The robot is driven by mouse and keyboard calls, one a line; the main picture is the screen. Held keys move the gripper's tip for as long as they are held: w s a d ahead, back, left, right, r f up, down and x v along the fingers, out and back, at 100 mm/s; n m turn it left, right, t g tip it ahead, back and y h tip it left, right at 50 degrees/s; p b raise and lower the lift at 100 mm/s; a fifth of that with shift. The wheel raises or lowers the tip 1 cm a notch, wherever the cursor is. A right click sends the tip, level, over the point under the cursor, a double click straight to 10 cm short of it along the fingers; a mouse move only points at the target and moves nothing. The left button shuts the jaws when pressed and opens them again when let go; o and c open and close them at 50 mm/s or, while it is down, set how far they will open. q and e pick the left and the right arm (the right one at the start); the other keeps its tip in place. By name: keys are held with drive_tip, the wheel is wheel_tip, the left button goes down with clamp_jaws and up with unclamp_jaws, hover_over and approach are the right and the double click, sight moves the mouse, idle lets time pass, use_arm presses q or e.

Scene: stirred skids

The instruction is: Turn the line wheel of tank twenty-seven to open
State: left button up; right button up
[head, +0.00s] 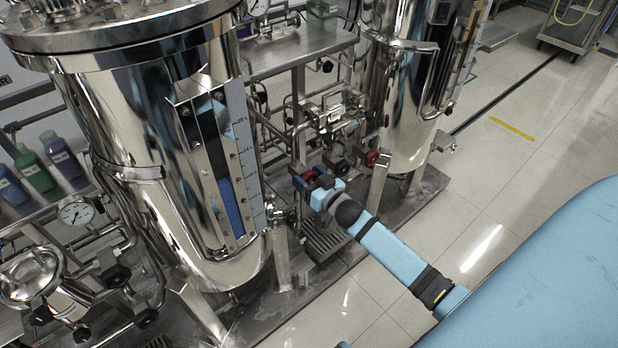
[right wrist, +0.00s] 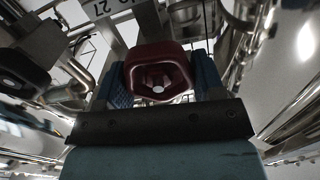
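A red line wheel (head: 309,176) sits low on the pipework between the two steel tanks. My right gripper (head: 317,185) is at this wheel in the head view. In the right wrist view the dark red wheel (right wrist: 158,74) lies between the two blue fingers of my right gripper (right wrist: 160,88), which appear to press on its sides. The wheel's open hub faces the camera. A plate with partly cut-off characters (right wrist: 108,10) shows behind it; I cannot read the tank number with certainty. My left gripper is not in view.
A large steel tank (head: 130,110) stands left and another (head: 410,100) stands behind to the right. A second red wheel (head: 376,158) is close to the right of my gripper. Pipes and brackets crowd the skid. The tiled floor (head: 530,170) at right is open.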

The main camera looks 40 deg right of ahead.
drive_tip(key=shift+r+n+p, duration=0.1)
drive_tip(key=shift+n+p, duration=0.55)
drive_tip(key=shift+n, duration=0.35)
drive_tip(key=shift+a+n+p, duration=0.1)
drive_tip(key=shift+n+p, duration=0.3)
drive_tip(key=shift+n, duration=0.4)
drive_tip(key=n, duration=0.2)
drive_tip(key=shift+a+n+p, duration=0.1)
drive_tip(key=shift+n+p, duration=0.25)
drive_tip(key=shift+n, duration=0.05)
drive_tip(key=n, duration=0.2)
drive_tip(key=shift+f+n, duration=0.2)
drive_tip(key=shift+n, duration=0.2)
drive_tip(key=n, duration=0.3)
drive_tip(key=shift+a+f+n, duration=0.1)
drive_tip(key=shift+a+n, duration=0.05)
drive_tip(key=shift+n, duration=0.15)
drive_tip(key=n, duration=0.2)
drive_tip(key=shift+f+n, duration=0.1)
drive_tip(key=shift+n, duration=0.2)
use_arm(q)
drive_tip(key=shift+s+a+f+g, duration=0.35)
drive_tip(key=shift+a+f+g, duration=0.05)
use_arm(e)
drive_tip(key=shift+n, duration=0.5)
